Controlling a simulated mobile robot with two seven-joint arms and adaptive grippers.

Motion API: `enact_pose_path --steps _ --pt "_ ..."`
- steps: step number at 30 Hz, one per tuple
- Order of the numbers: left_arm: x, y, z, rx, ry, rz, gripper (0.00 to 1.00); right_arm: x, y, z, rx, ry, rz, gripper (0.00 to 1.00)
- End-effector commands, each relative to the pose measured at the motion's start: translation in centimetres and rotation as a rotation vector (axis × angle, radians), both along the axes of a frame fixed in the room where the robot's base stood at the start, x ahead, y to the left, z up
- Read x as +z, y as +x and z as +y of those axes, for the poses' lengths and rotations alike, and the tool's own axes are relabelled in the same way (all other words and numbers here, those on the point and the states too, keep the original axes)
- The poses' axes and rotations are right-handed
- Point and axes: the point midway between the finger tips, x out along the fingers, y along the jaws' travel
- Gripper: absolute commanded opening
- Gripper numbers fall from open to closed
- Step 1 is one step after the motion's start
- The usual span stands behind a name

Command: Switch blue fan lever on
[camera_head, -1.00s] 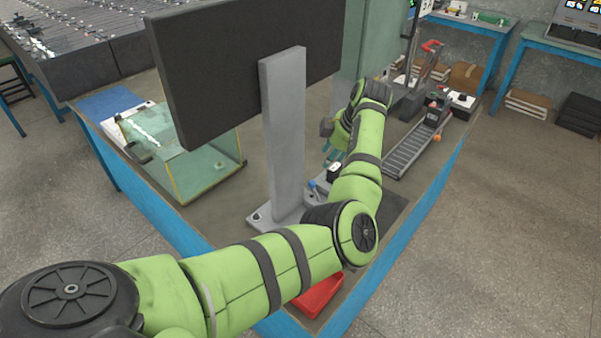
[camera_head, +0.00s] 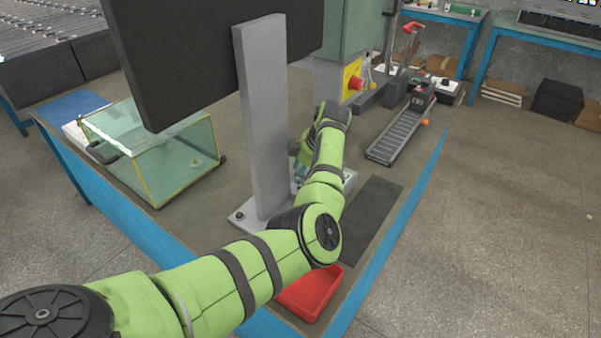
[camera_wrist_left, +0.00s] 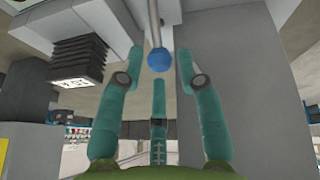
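The lever shows in the left wrist view as a blue ball knob (camera_wrist_left: 160,59) on a thin metal rod (camera_wrist_left: 156,22) that comes in from the top. My left gripper (camera_wrist_left: 160,68) is open, with teal fingers to the left and right of the knob and a third below it. Gaps show between the knob and the fingers, so nothing is gripped. In the head view the left gripper (camera_head: 300,172) is beside the grey post (camera_head: 262,120), largely hidden by my own arm; I cannot make out the knob there. My right gripper is not in view.
A black panel (camera_head: 215,50) tops the grey post. A glass tank (camera_head: 165,165) stands to the left. A red tray (camera_head: 308,292) lies near the front edge. A small conveyor (camera_head: 395,137) and a yellow box (camera_head: 351,80) with a red button are behind.

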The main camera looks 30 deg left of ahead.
Motion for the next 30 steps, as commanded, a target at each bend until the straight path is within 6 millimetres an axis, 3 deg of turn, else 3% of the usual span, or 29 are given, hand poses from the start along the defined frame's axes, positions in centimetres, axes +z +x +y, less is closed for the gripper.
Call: enact_pose_path --steps 6,14,17,30 --pt "-1.7 0.2 0.8 0.0 0.0 0.0 0.36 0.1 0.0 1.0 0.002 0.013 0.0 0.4" --pt "-1.8 0.3 0.8 -0.001 -0.001 -0.001 0.36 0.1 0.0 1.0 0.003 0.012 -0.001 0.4" --pt "-1.8 0.3 0.8 -0.001 -0.001 -0.001 0.0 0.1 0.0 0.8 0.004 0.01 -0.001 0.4" --pt "-1.9 0.2 0.3 -0.004 0.058 -0.003 0.0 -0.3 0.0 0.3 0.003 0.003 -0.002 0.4"
